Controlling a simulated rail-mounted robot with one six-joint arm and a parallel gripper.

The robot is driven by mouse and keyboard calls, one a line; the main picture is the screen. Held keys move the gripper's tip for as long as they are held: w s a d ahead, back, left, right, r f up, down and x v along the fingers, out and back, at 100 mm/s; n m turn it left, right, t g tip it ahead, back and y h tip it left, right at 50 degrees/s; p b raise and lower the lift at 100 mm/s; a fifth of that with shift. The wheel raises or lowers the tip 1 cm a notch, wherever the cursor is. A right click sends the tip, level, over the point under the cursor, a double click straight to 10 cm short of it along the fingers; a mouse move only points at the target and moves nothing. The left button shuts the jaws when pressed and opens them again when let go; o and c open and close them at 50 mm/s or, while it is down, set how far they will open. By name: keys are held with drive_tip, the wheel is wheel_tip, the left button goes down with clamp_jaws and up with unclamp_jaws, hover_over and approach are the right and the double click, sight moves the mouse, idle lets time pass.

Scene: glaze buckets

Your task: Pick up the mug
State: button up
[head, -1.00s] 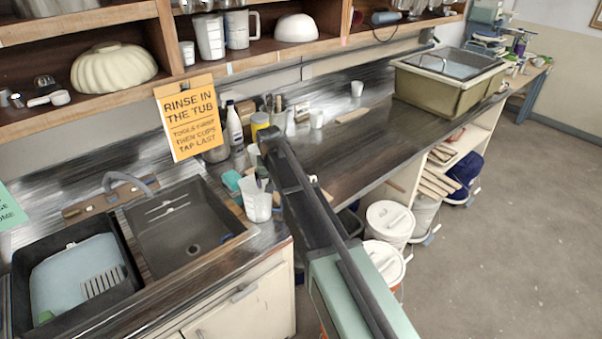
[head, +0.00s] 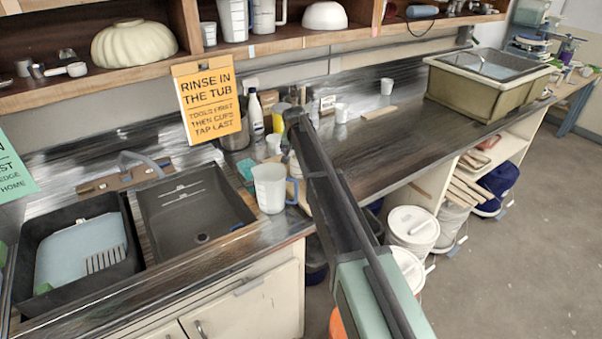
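A small white mug-like cup (head: 341,113) stands upright on the dark counter, just right of my arm's upper end. A second white cup (head: 386,86) stands farther back near the wall. I cannot tell which of these is the mug. A clear measuring jug with a blue handle (head: 268,190) stands at the counter edge right of the sink. My dark and green arm rises from the lower right toward the counter. My gripper cannot be made out; the arm's upper end hides what is behind it, and no fingers show.
Bottles, including a white one (head: 256,115), and a small card (head: 327,104) crowd the counter around my arm. A wooden strip (head: 379,112) lies right of the cup. A large tub (head: 475,90) stands farther right; between them the counter is clear. A rinse sign (head: 209,100) hangs above.

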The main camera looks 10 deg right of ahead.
drive_tip(key=b+x, duration=0.2)
drive_tip(key=x, duration=0.2)
drive_tip(key=shift+r, duration=0.25)
drive_tip(key=shift+c, duration=0.6)
drive_tip(key=c, duration=1.6)
drive_tip(key=shift+r+p, duration=0.1)
drive_tip(key=shift+p, duration=0.2)
wheel_tip(320, 180, up, 20)
drive_tip(key=p, duration=1.9)
drive_tip(key=shift+p, duration=0.35)
